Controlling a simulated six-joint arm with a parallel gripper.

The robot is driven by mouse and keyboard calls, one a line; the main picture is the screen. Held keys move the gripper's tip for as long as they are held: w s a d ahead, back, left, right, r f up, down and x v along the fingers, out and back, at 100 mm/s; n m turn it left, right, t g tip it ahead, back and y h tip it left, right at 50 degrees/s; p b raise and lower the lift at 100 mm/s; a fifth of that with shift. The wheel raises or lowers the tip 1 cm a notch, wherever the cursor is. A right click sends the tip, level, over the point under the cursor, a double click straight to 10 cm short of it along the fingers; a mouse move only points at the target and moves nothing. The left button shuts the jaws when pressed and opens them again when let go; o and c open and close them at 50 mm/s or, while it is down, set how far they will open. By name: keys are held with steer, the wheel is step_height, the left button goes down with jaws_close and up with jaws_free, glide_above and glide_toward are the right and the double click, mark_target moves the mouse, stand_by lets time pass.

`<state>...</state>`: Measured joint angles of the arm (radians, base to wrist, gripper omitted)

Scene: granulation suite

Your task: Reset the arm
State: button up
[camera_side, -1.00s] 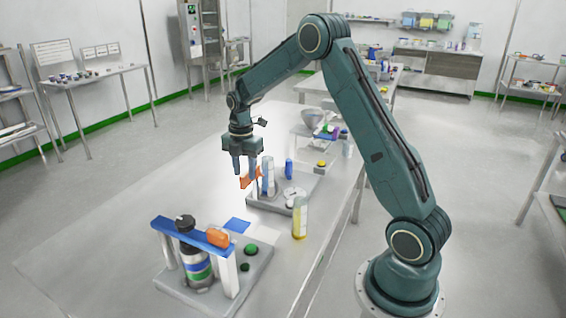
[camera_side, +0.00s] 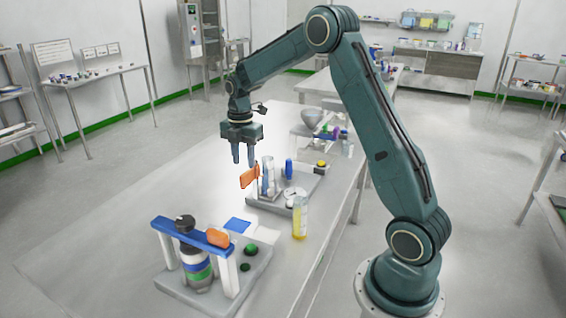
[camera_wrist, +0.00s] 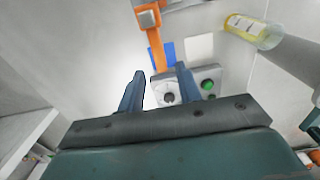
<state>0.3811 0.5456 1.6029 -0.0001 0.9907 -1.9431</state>
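My gripper (camera_side: 244,154) hangs from my arm above the long white table, fingers pointing down. In the wrist view the two blue fingers (camera_wrist: 160,88) are apart with nothing held between them. Below and just right of it in the side view stands a grey station (camera_side: 262,202) with a clear cylinder (camera_side: 268,176) and an orange piece (camera_side: 249,177). The gripper is above these and does not appear to touch them.
A fixture with a blue crossbar (camera_side: 192,232) over a dark-capped bottle (camera_side: 198,268) stands at the front. A yellow-filled bottle (camera_side: 299,222) stands between the stations. A blue square (camera_side: 237,225) lies nearby. The table's left part (camera_side: 120,228) is clear.

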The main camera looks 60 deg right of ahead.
steer(key=s+a+r+m+t, duration=0.3)
steer(key=s+a+r+m, duration=0.6)
steer(key=s+a+r, duration=0.4)
steer(key=s+a+m+t, duration=0.2)
steer(key=s+a+m, duration=0.3)
steer(key=s, duration=1)
steer(key=shift+a+r+m+t, duration=0.2)
steer(key=shift+m+t, duration=0.1)
steer(key=shift+m, duration=1.6)
